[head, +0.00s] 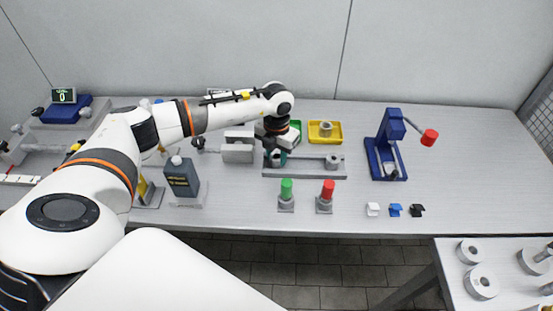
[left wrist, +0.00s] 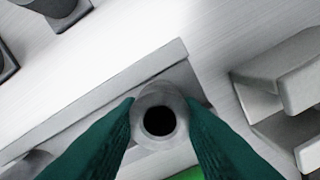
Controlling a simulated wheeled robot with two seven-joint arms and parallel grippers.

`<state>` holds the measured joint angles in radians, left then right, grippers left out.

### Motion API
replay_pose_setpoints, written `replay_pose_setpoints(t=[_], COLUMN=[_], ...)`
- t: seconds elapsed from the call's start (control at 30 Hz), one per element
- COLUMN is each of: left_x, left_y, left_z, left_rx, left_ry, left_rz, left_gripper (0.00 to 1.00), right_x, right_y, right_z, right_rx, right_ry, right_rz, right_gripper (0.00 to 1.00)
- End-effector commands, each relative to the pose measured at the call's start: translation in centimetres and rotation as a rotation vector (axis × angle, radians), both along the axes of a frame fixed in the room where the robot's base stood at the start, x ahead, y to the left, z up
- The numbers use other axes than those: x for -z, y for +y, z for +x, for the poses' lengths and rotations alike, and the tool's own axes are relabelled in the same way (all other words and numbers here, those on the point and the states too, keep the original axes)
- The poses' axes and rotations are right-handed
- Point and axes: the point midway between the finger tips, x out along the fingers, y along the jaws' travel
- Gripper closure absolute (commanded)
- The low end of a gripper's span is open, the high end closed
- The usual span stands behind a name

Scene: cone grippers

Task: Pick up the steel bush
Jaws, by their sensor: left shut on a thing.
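My left gripper (head: 276,157) has dark green fingers and is at the left part of a low grey fixture bar (head: 300,173). In the left wrist view its fingertips (left wrist: 159,104) are shut on a grey steel bush (left wrist: 160,94), a round ring with a dark hole facing the camera. I cannot tell whether the bush touches the bar beneath it. In the head view the gripper hides this bush. Another grey bush-like part (head: 333,161) stands at the bar's right end. My right gripper is not in view.
A yellow tray (head: 338,136) holding a grey part and a green tray (head: 296,125) are behind the bar. A grey block (head: 238,153) is to the left. A blue press (head: 385,160) stands right. Green (head: 287,187) and red (head: 327,190) posts are in front.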

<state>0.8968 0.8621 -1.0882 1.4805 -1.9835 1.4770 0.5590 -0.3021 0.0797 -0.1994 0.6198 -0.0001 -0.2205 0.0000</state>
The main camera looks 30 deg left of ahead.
Motion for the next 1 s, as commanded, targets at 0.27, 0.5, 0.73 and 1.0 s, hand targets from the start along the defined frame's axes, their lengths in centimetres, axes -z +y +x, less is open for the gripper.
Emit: replay_pose_setpoints(t=[0.27,0.5,0.73,1.0], left_x=[-1.7,-6.5,-9.6,-10.1], left_y=[0.0,0.0,0.0,0.0], left_z=[0.1,0.2,0.1,0.0], left_rx=[0.000,0.000,-0.001,0.000], left_ry=[-0.005,-0.006,-0.002,0.000], left_rz=[-0.001,0.000,0.000,0.000], left_gripper=[0.91,0.91,0.91,0.91], right_x=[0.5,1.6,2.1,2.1], right_y=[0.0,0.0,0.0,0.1], right_z=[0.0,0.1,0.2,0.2], right_rx=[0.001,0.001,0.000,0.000], right_ry=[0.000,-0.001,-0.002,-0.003], right_rz=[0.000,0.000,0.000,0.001], right_gripper=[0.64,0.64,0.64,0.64])
